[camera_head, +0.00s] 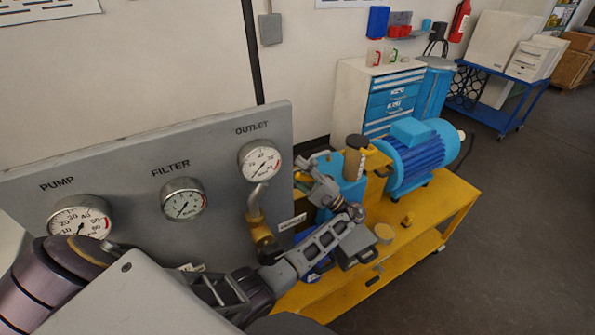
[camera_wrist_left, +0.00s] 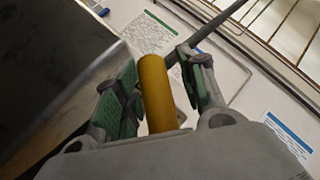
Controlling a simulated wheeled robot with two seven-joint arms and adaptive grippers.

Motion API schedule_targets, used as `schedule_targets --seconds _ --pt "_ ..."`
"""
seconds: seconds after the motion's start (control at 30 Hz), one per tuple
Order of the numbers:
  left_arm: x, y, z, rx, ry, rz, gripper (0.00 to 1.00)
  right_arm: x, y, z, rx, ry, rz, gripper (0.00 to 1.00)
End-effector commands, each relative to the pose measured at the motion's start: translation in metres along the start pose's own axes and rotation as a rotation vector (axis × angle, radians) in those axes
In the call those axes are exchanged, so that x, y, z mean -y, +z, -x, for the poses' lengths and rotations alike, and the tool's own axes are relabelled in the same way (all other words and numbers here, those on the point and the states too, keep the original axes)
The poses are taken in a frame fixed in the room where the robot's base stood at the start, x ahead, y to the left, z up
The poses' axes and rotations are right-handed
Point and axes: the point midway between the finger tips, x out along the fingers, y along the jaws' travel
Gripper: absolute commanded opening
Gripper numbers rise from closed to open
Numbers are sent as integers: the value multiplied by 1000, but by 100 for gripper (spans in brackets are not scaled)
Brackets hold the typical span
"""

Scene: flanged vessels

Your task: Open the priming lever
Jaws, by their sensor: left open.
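In the left wrist view a yellow cylindrical grip (camera_wrist_left: 157,95), which looks like the lever's handle, stands between the two green-padded fingers of my left gripper (camera_wrist_left: 158,72). The fingers are apart on either side of it, and I cannot tell whether either touches it. In the head view my left gripper (camera_head: 332,198) reaches in front of the pump equipment beside the grey gauge panel (camera_head: 120,160). My gripper and arm cover part of that equipment, so I cannot make out the lever clearly there. My right gripper is not in view.
The panel carries gauges marked PUMP (camera_head: 80,217), FILTER (camera_head: 183,200) and OUTLET (camera_head: 260,160). A brass fitting (camera_head: 258,225) sits below the outlet gauge. A blue motor (camera_head: 418,158) stands on the yellow bench (camera_head: 440,203). The floor at right is clear.

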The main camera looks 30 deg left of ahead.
Motion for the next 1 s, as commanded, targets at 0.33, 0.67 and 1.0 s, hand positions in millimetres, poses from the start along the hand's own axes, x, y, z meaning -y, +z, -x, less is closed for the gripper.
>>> schedule_targets --seconds 0.33,0.67,1.0 --pt "0 -1 14 -2 0 0 40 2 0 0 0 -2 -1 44" --pt "0 -1 44 -2 0 -1 40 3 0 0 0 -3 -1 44" --pt "0 -1 65 2 2 -1 40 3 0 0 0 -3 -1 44"
